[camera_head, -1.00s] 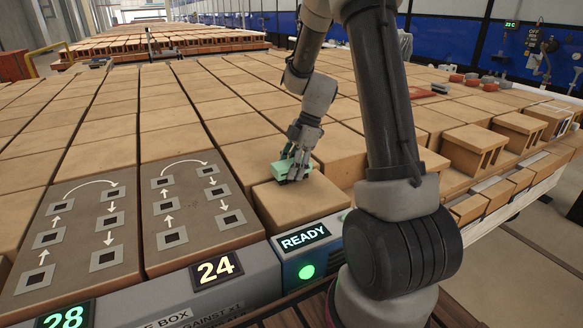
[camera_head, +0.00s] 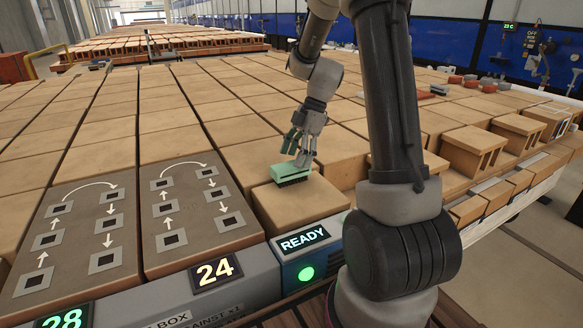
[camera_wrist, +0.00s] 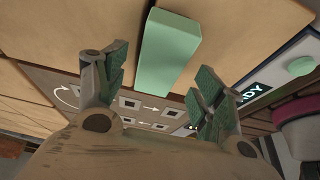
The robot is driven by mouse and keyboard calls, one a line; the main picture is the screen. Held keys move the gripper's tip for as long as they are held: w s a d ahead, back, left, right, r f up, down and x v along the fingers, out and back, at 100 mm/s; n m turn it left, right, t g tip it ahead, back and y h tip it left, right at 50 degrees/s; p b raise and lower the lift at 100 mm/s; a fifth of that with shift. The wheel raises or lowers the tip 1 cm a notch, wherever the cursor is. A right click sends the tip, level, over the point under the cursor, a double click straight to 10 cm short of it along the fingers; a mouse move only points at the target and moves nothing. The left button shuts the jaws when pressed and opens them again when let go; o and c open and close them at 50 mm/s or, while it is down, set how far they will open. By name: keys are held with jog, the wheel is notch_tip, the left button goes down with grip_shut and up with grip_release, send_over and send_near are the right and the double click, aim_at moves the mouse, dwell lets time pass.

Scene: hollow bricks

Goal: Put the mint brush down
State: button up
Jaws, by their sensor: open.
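The mint brush (camera_head: 290,174) lies bristles down on top of a tan brick (camera_head: 300,203) just behind the READY sign. Its dark bristles rest on the brick's top. My gripper (camera_head: 297,146) is above the brush, with its fingers spread and nothing between them. In the wrist view, the mint brush (camera_wrist: 169,52) is beyond the fingertips, and my gripper (camera_wrist: 160,85) has a finger on each side with a clear gap between them.
Rows of tan bricks (camera_head: 160,105) fill the surface behind and to the left. Two dark panels with arrows and squares (camera_head: 195,210) lie left of the brush's brick. A lit READY sign (camera_head: 305,239) and a 24 display (camera_head: 217,270) line the front edge.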

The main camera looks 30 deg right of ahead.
jog(key=v, duration=0.7)
jog(key=shift+r, duration=0.1)
jog(key=s+a+r+m+t+h, duration=0.1)
jog(key=s+a+r+m, duration=0.1)
jog(key=s+r+m, duration=0.4)
jog(key=s+a+r+m+t+h, duration=0.1)
jog(key=s+a+r+m+h, duration=0.15)
jog(key=s, duration=0.55)
jog(key=s+m+t+h, duration=0.1)
jog(key=s+m+t, duration=0.1)
jog(key=s+m, duration=0.7)
jog(key=shift+s+d, duration=0.3)
jog(key=shift+s, duration=0.5)
jog(key=shift+o, duration=0.5)
jog(key=shift+m, duration=0.25)
